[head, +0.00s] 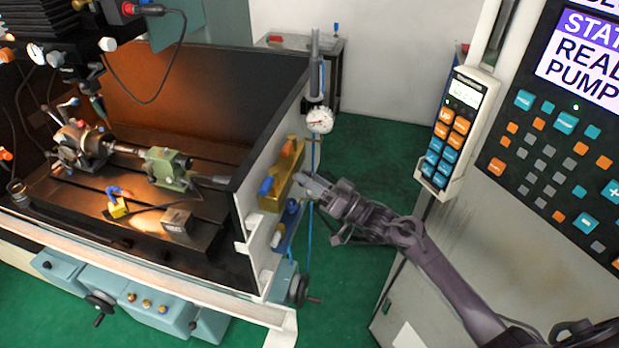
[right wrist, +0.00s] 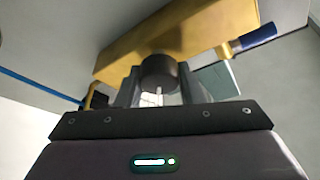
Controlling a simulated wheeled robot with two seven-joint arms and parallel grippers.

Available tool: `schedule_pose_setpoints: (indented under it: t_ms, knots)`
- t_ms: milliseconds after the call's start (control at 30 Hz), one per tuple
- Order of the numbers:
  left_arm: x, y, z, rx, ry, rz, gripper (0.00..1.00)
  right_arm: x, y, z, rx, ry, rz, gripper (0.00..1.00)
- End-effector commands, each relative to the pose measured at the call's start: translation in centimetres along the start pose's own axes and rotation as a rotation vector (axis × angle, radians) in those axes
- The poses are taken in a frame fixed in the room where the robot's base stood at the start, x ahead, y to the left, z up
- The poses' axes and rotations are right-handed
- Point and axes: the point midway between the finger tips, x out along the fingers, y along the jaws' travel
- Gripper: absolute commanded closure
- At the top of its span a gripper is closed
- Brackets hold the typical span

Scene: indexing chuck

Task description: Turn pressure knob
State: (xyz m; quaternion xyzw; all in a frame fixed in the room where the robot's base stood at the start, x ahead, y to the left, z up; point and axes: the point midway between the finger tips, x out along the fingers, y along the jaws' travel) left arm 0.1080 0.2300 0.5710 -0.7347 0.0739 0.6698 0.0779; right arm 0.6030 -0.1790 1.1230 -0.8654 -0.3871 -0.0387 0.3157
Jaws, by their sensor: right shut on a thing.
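The pressure knob (right wrist: 158,74) is a dark round knob on the yellow block in the right wrist view. The yellow block (head: 274,199) is mounted on the outer side of the machine's enclosure wall, below a round white gauge (head: 319,120). My right gripper (head: 304,181) reaches in from the right to the block's face. In the right wrist view its two fingers (right wrist: 158,92) stand on either side of the knob, shut on it. In the head view the gripper hides the knob. My left gripper is not in view.
A blue-handled lever (right wrist: 250,38) sticks out beside the block. A blue hose (head: 311,228) hangs next to the gripper. The control cabinet (head: 530,220) with a handheld pendant (head: 456,125) stands close on the right. Green floor (head: 365,150) lies open between.

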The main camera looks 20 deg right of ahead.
Motion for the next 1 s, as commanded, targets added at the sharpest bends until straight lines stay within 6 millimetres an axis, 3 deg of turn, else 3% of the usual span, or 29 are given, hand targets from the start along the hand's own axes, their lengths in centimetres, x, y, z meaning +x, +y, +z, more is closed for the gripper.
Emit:
schedule_pose_setpoints:
  t_ms: [100, 133, 300, 633, 1000]
  knots:
    - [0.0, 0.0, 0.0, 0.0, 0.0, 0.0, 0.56, 0.0, 0.1, -0.1, -0.002, 0.001, 0.001, 0.89]
    - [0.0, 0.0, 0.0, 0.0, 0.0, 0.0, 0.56, 0.0, 0.1, -0.1, -0.002, 0.001, 0.001, 0.65]
    - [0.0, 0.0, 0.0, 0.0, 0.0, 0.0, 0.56, 0.0, 0.0, 0.0, -0.002, 0.001, 0.001, 0.45]
    - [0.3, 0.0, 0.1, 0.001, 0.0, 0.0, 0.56, -0.6, 0.1, 0.1, -0.002, 0.0, 0.001, 0.45]
    - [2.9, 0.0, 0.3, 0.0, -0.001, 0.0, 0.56, -6.5, 0.3, 0.3, -0.002, -0.001, 0.002, 0.45]
